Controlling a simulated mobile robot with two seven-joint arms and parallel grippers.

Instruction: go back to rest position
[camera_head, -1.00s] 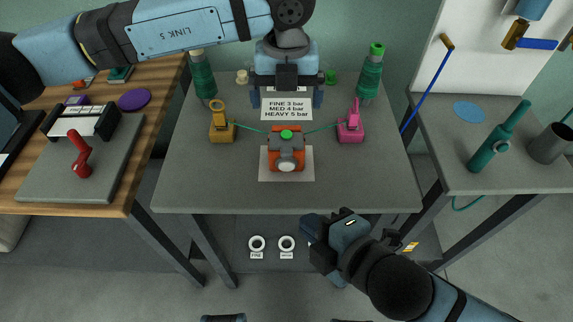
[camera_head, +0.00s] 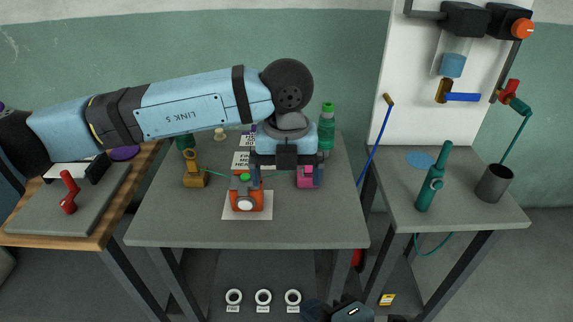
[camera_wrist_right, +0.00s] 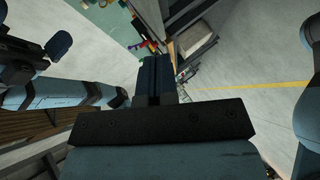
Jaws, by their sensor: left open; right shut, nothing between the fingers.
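My left gripper (camera_head: 286,182) is open, with nothing visible between its fingers. It hangs in front of the back part of the middle table (camera_head: 180,229) and overlaps the pink clamp (camera_head: 305,180) in the picture; I cannot tell the height between them. My right gripper (camera_head: 322,311) is at the bottom edge of the head view, in front of the table and mostly cut off. In the right wrist view its fingers (camera_wrist_right: 155,75) are together and empty.
An orange device (camera_head: 246,199) sits on a white sheet between a yellow clamp (camera_head: 194,172) and the pink clamp. A red-handled tool (camera_head: 68,192) is at left.

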